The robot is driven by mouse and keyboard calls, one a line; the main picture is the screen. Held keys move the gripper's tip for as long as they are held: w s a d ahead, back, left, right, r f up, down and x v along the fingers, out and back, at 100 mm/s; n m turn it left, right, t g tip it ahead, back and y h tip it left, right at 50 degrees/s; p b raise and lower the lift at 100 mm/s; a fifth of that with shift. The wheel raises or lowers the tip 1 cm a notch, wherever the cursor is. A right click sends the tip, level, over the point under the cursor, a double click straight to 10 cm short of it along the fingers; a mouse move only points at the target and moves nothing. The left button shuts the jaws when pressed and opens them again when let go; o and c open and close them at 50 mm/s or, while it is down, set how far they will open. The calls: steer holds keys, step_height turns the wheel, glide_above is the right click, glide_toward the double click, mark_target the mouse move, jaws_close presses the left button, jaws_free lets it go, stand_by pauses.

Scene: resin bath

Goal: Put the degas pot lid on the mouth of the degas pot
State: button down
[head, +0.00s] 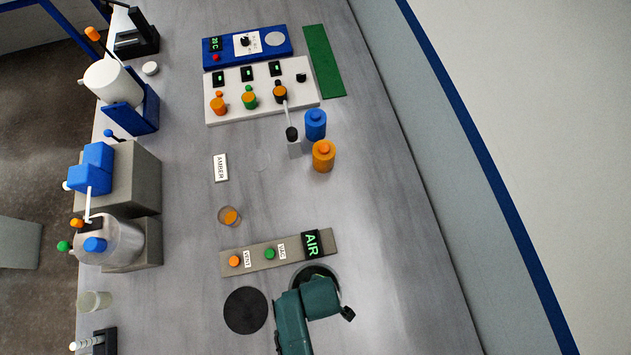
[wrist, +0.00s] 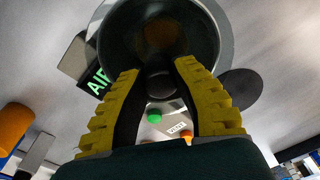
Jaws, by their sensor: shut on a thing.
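My gripper (wrist: 157,70) shows in the wrist view with its two yellow-padded fingers apart, shut on the dark round degas pot lid (wrist: 160,45). The part of the lid between the fingers is dark and hard to make out. The grey rim of the degas pot (wrist: 223,25) shows as a crescent behind the lid, so the lid is over or close to the mouth. I cannot tell whether they touch. In the head view, my green arm covers most of this spot, and only the far part of the ringed, dark round pot area (head: 315,271) shows.
A flat black disc (head: 245,310) lies left of my arm. A grey button panel (head: 262,254) with an AIR display (head: 311,244) stands just beyond the pot. The bench right of my arm is clear.

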steer(key=shift+f, duration=0.45)
stand_by(0.4)
steer(key=c, duration=0.9)
jaws_free()
steer(key=shift+o, duration=0.2)
